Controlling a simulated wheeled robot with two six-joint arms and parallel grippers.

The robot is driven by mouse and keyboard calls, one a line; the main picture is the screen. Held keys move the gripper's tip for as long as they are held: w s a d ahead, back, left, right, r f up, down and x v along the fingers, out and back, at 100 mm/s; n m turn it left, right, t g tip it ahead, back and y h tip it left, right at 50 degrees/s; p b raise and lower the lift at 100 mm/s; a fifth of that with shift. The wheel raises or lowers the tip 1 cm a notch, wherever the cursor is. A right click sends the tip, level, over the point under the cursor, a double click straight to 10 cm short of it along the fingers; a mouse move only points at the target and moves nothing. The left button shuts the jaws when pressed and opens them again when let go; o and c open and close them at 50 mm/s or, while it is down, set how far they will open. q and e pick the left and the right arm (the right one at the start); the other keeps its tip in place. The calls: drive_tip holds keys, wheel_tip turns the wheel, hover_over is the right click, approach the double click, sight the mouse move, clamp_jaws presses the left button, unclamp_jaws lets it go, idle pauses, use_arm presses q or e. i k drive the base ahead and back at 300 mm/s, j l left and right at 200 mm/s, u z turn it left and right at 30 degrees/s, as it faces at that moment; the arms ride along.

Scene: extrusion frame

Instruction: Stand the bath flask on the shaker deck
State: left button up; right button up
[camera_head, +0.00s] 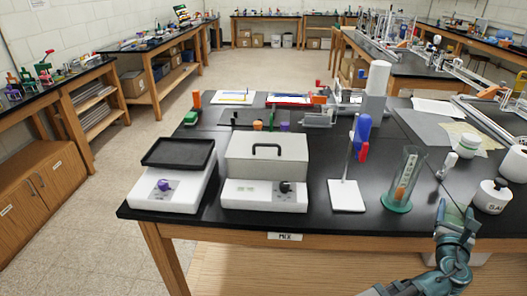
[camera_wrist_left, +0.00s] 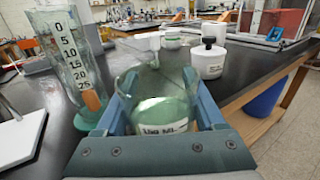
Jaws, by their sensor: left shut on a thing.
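My left gripper (camera_head: 455,218) is at the right front of the black bench, shut on a clear glass vessel. In the left wrist view this vessel (camera_wrist_left: 158,95) sits upright between the blue fingers, with a greenish base and a white label I cannot read surely. I cannot tell if it is the bath flask. The shaker deck (camera_head: 179,153) is a black rimmed tray on a white base with a purple knob, at the left front; it looks empty. Beside it stands a grey lidded box (camera_head: 267,157) with a handle, on a white base with a black knob; its inside is hidden.
Between my gripper and the deck stand a white-footed stand (camera_head: 346,195) with blue and red parts and a tall graduated cylinder (camera_head: 405,180). White jars (camera_head: 493,196) stand right of my gripper. A tall white column (camera_head: 376,90) rises behind.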

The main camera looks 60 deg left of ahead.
sight(180, 153)
drive_tip(key=k, duration=0.65)
drive_tip(key=u, duration=0.7)
drive_tip(key=l+u, duration=0.1)
drive_tip(key=u, duration=0.2)
drive_tip(key=l+u, duration=0.1)
drive_tip(key=u, duration=0.2)
